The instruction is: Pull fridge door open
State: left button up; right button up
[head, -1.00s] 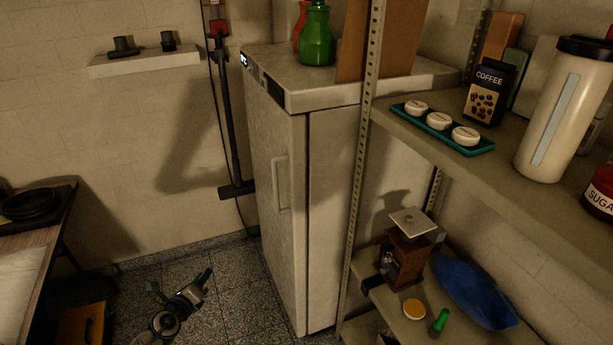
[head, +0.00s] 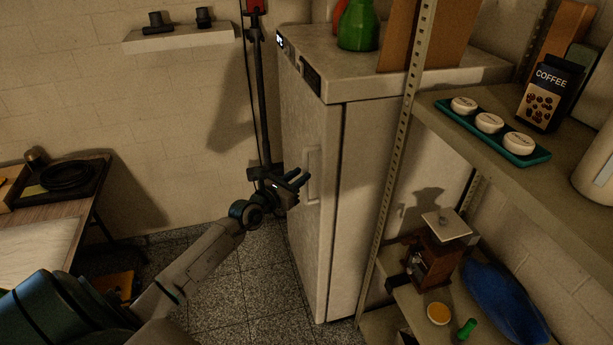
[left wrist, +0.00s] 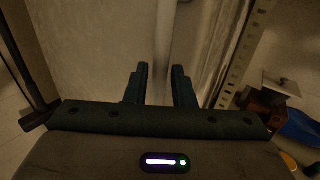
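The pale fridge (head: 350,210) stands upright beside the shelf rack, and its door (head: 300,130) looks closed. A vertical bar handle (head: 312,175) runs along the door. My left gripper (head: 301,179) is at the handle's height, close to its left side in the head view. In the left wrist view, my left gripper (left wrist: 160,68) is open, with its two fingers apart. The handle (left wrist: 164,35) runs down between the fingers in that picture. I cannot tell whether it touches them. My right gripper is not in view.
A metal shelf rack (head: 401,150) stands right of the fridge, holding a coffee box (head: 546,95) and a wooden grinder (head: 432,262). A green bottle (head: 358,27) is on the fridge top. A table (head: 50,225) is at left. The speckled floor (head: 235,290) before the fridge looks clear.

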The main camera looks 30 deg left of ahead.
aim_at(306, 171)
pick_arm(q)
jog(key=shift+w+d+r+b, duration=0.1)
jog(key=shift+w+b, duration=0.05)
jog(key=shift+w, duration=0.7)
jog(key=shift+w+d+b, duration=0.1)
jog(key=shift+w+b, duration=0.05)
jog(key=shift+w, duration=0.65)
jog(key=shift+c, duration=0.4)
grip_shut()
